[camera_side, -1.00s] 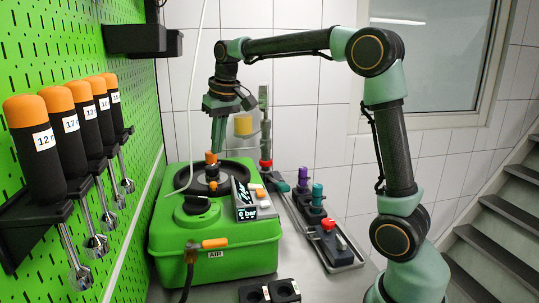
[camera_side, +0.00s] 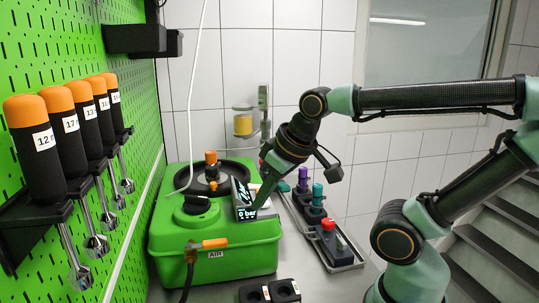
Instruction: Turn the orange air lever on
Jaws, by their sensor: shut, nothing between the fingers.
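The orange air lever (camera_side: 214,243) sits on a brass valve at the front of the green pump unit (camera_side: 240,262). It lies roughly level, pointing right, just above the AIR label (camera_side: 216,254). A dark hose runs down from the valve. My gripper (camera_side: 254,207) is shut and empty. It points down and left in front of the small display (camera_side: 243,198) that reads 0 bar, above and to the right of the lever and apart from it. My gripper hides part of the display box and its buttons.
A tray (camera_side: 340,266) with purple, teal and red-topped parts stands right of the pump. A dark two-hole block (camera_side: 270,291) lies in front. Orange-handled wrenches (camera_side: 70,125) hang on the green pegboard at left. A white hose rises from the pump.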

